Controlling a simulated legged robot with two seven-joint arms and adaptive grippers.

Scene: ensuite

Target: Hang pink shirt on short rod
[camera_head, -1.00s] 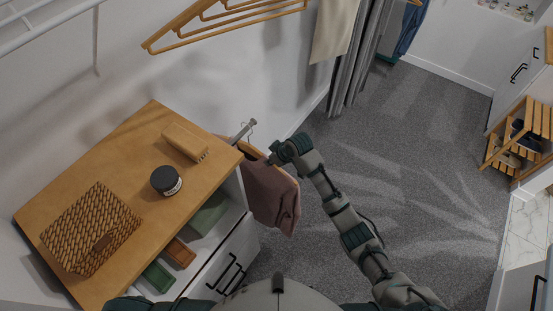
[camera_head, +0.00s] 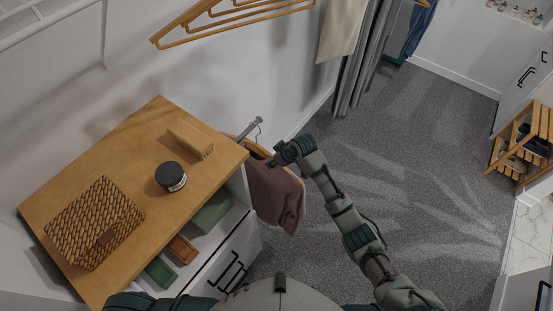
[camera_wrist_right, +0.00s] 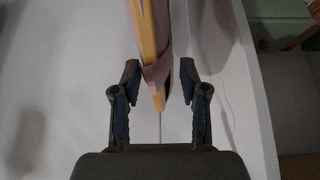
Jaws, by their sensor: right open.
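The dusky pink shirt (camera_head: 275,196) hangs on a wooden hanger (camera_head: 293,174) beside the dresser. The short rod (camera_head: 249,128) juts out just above it, and the hanger's thin hook (camera_head: 259,130) appears at the rod's end. Whether the hook bears on the rod is hard to tell. My right gripper (camera_head: 272,163) is at the hanger's near side. In the right wrist view my right gripper (camera_wrist_right: 160,78) is open, with the hanger's end (camera_wrist_right: 158,98) and some pink cloth (camera_wrist_right: 160,72) between its fingers and gaps on both sides. My left gripper is out of view.
The wooden dresser top (camera_head: 130,150) at left holds a woven box (camera_head: 95,222), a dark jar (camera_head: 171,177) and a brush (camera_head: 190,138). Empty hangers (camera_head: 230,22) hang above. Grey curtain-like cloth (camera_head: 365,60) hangs behind. The carpet (camera_head: 430,160) at right is clear.

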